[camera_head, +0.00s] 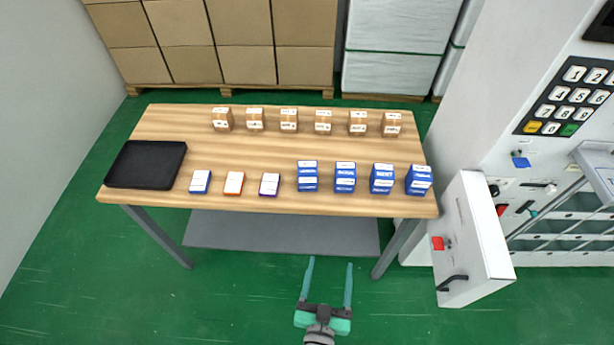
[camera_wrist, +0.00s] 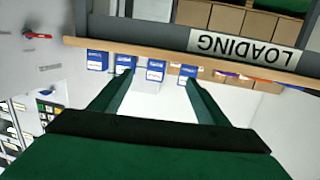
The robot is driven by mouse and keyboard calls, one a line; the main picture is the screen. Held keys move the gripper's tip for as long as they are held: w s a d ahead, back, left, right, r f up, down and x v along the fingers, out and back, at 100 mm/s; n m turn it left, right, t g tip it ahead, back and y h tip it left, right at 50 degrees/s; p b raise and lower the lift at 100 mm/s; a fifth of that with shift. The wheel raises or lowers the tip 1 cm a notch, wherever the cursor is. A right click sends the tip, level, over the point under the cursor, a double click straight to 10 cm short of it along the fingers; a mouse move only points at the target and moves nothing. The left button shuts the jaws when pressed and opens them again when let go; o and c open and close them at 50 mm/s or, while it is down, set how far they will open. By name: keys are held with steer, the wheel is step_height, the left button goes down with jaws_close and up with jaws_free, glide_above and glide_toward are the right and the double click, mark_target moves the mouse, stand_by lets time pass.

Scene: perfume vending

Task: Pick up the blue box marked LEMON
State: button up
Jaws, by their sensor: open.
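Several blue boxes with white labels stand in a group on the right front part of the table: one (camera_head: 307,176), a second (camera_head: 345,177), a third (camera_head: 382,179) and the rightmost (camera_head: 418,180). The print is too small to tell which is marked LEMON. My gripper (camera_head: 330,262) is open and empty, over the floor in front of the table, apart from every box. In the wrist view, which is upside down, my fingers (camera_wrist: 160,78) spread toward the blue boxes (camera_wrist: 156,70) along the table edge.
The wooden table (camera_head: 240,150) also holds a black tray (camera_head: 147,164), small flat boxes (camera_head: 234,183) and a back row of brown boxes (camera_head: 289,120). A white machine with an open drawer (camera_head: 472,235) stands at the right. A LOADING sign (camera_wrist: 235,46) is on the table's front.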

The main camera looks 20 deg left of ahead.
steer(key=n+y, duration=0.1)
steer(key=y, duration=0.1)
glide_toward(310, 178)
steer(key=s+d+f, duration=0.3)
steer(key=d+f, duration=0.2)
steer(key=d, duration=0.1)
steer(key=shift+n+t+y, duration=0.3)
steer(key=shift+n+y, duration=0.4)
steer(key=shift+y, duration=0.2)
steer(key=w+a+r, duration=0.1)
steer(key=w+a, duration=0.1)
steer(key=w, duration=0.1)
steer(key=w+a+r, duration=0.1)
steer(key=w+a, duration=0.1)
steer(key=w, duration=0.1)
steer(key=w+a+r, duration=0.2)
steer(key=w+a, duration=0.1)
steer(key=shift+w+a, duration=0.1)
steer(key=x, duration=0.4)
steer(key=shift+w+a, duration=0.1)
steer(key=shift+w, duration=0.05)
steer(key=shift+a+x, duration=0.15)
steer(key=shift+x, duration=1.4)
steer(key=shift+a+x, duration=0.2)
steer(key=shift+x, duration=1.35)
steer(key=c, duration=1.2)
